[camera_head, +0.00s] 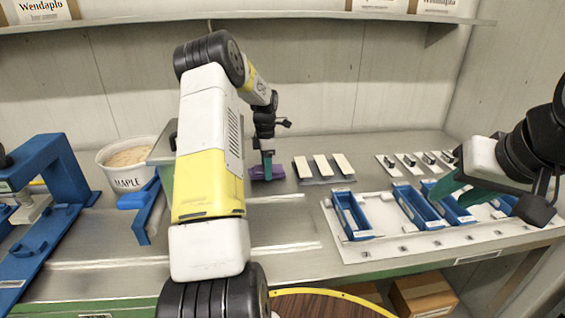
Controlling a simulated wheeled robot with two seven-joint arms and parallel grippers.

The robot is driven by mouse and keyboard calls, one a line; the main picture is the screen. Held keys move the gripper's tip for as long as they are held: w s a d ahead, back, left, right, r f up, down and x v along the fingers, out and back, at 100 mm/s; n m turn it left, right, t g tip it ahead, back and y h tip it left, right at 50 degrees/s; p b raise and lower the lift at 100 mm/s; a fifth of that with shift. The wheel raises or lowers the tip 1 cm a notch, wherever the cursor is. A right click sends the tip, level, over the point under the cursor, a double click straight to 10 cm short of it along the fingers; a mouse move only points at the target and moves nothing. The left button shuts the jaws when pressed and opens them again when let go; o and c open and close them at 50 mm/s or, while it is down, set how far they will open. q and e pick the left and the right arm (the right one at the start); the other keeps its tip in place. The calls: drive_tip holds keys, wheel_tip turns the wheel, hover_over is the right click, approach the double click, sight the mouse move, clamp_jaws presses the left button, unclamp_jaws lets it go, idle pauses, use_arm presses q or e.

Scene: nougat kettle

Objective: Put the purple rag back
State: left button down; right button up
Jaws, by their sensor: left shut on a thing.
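The purple rag (277,173) lies on the steel bench behind my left arm, left of the white-topped strips. My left gripper (267,166) points down at it from above and is shut on it. Part of the rag is hidden by my arm and fingers. My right gripper (447,192) is at the right, above the blue trays, with its teal fingers apart and nothing seen between them.
Blue trays (350,215) stand on a white perforated board (400,243) at right. White-topped strips (322,167) lie mid-bench. A MAPLE tub (128,181) and a blue press (50,215) stand left. A shelf (300,14) runs above.

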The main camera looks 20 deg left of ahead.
use_arm(q)
drive_tip(key=shift+f, duration=0.35)
drive_tip(key=shift+f, duration=0.35)
drive_tip(key=shift+c, duration=2.1)
unclamp_jaws()
